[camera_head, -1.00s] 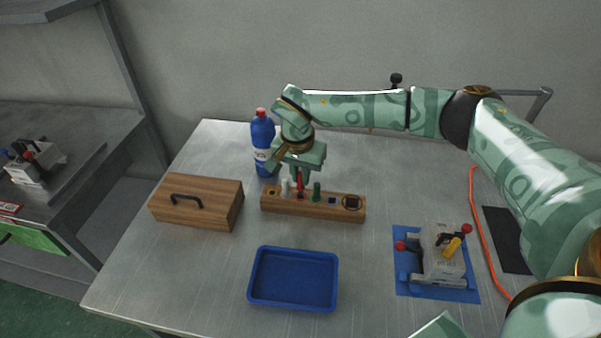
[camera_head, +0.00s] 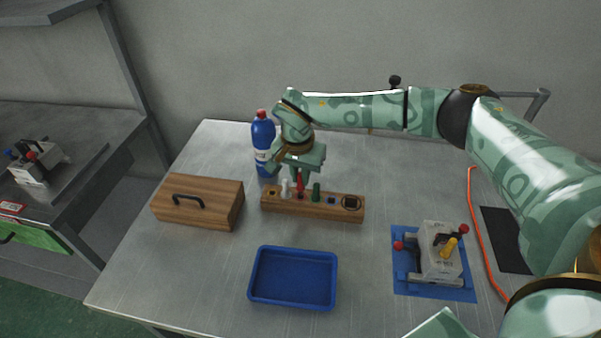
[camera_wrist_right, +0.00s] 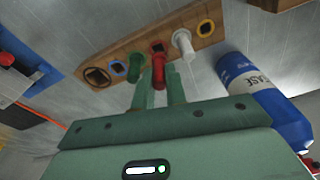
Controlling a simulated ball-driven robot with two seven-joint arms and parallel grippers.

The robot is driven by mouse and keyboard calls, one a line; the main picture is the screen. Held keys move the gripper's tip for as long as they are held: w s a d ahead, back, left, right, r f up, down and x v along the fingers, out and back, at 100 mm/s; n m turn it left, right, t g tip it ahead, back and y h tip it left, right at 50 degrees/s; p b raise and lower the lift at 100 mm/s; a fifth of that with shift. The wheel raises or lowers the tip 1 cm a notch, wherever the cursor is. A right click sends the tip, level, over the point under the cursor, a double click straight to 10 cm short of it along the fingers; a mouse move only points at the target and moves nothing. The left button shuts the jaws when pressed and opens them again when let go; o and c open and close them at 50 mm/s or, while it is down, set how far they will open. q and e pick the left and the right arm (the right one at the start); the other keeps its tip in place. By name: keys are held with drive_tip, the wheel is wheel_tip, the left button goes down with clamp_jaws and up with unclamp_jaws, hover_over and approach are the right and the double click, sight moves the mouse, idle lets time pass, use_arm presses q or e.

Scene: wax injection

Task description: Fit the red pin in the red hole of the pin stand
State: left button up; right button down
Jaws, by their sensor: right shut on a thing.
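My right gripper (camera_head: 300,175) points down over the wooden pin stand (camera_head: 342,214) and is shut on the red pin (camera_head: 300,186). In the right wrist view the red pin (camera_wrist_right: 159,72) sits between the two green fingers, its far end at the red-ringed hole (camera_wrist_right: 157,46) of the stand. I cannot tell whether that end is inside the hole. A white pin (camera_head: 285,188) and a green pin (camera_head: 317,192) stand upright on either side of it. My left gripper is not in view.
A blue bottle (camera_head: 263,139) stands close behind the gripper. A wooden box (camera_head: 205,212) with a black handle is to the left. An empty blue tray (camera_head: 293,302) lies in front. A clamp fixture (camera_head: 441,252) sits on a blue mat at the right, near an orange cable (camera_head: 477,240).

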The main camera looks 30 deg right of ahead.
sight(301, 187)
drive_tip(key=shift+p, duration=0.3)
idle(0.5)
drive_tip(key=shift+f+b, duration=0.5)
drive_tip(key=shift+f, duration=1.05)
drive_tip(key=c, duration=1.3)
unclamp_jaws()
drive_tip(key=shift+c, duration=0.2)
wheel_tip(301, 187, up, 16)
drive_tip(key=s+a+p, duration=0.1)
drive_tip(key=p, duration=0.2)
drive_tip(key=shift+s+a, duration=0.15)
drive_tip(key=shift+a, duration=0.1)
drive_tip(key=shift+r, duration=0.15)
